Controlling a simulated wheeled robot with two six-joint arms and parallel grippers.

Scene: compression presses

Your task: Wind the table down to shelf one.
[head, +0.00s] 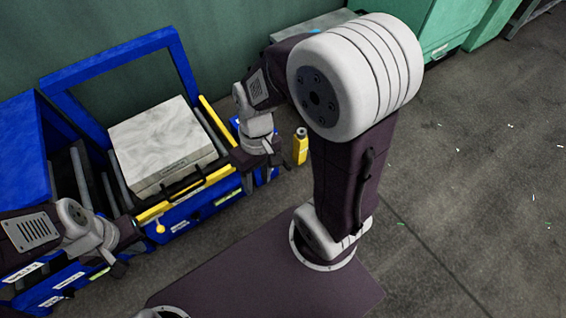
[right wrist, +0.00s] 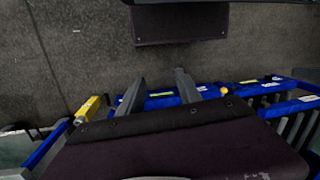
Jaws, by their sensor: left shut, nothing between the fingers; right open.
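The blue lift table (head: 215,196) with yellow edge strips stands left of centre in the head view and carries a grey-white block (head: 160,145). A small yellow knob (head: 160,229) sits low on the table's front; it also shows in the right wrist view (right wrist: 223,91). The blue shelf rack (head: 22,135) stands at the far left, with labels along its front; I cannot tell which shelf is one. My left gripper (head: 117,268) is shut and empty in front of the rack. My right gripper (head: 262,168) is open at the table's right end; its fingers show apart in the right wrist view (right wrist: 158,92).
A yellow box-like object (head: 300,146) stands right of the table; a similar yellow object shows in the right wrist view (right wrist: 88,108). A tall blue frame (head: 110,62) rises behind the block. Green cabinets (head: 450,25) stand at the back right.

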